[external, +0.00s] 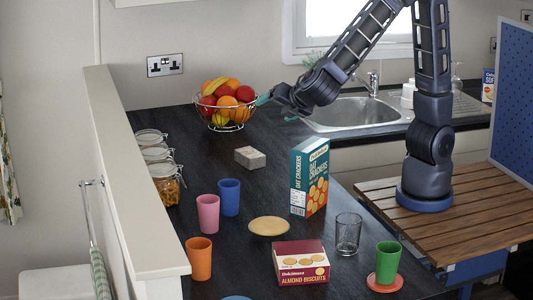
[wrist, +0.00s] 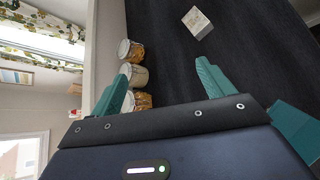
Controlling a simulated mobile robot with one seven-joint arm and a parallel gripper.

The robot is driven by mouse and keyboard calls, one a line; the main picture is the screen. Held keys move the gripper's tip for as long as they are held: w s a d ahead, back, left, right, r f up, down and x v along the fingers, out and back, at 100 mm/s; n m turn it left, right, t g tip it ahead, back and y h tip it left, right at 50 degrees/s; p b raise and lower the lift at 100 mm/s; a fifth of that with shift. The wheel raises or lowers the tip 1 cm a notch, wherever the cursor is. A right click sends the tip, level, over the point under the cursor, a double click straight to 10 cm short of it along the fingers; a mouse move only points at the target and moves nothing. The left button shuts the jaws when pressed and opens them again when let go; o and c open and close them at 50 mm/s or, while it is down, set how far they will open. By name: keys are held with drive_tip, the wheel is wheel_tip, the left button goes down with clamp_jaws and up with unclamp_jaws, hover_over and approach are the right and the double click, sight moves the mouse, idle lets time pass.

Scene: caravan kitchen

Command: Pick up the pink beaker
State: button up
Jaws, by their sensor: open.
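The pink beaker (external: 208,214) stands upright on the dark worktop in the external view, just left of the blue beaker (external: 229,197). It does not show in the wrist view. My gripper (external: 277,109) is high above the far part of the worktop, in front of the fruit basket and left of the sink, well away from the pink beaker. In the wrist view its two teal fingers (wrist: 160,85) are spread apart with nothing between them.
An orange beaker (external: 199,258) stands in front of the pink one. Glass jars (external: 164,184) line the wall behind it. A cracker box (external: 310,177), biscuit box (external: 300,262), glass (external: 348,233) and green beaker (external: 388,255) stand to the right. A grey block (external: 250,157) lies farther back.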

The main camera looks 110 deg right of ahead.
drive_tip(key=w+a+f+n+t, duration=0.55)
drive_tip(key=w+a+n, duration=0.2)
drive_tip(key=w, duration=0.25)
drive_tip(key=w+a+f+n+t, duration=0.5)
drive_tip(key=w+a+f+n, duration=0.15)
drive_tip(key=w+a, duration=0.25)
approach(199, 198)
drive_tip(key=shift+x, duration=4.6)
drive_tip(key=c, duration=1)
drive_tip(key=shift+c, duration=0.2)
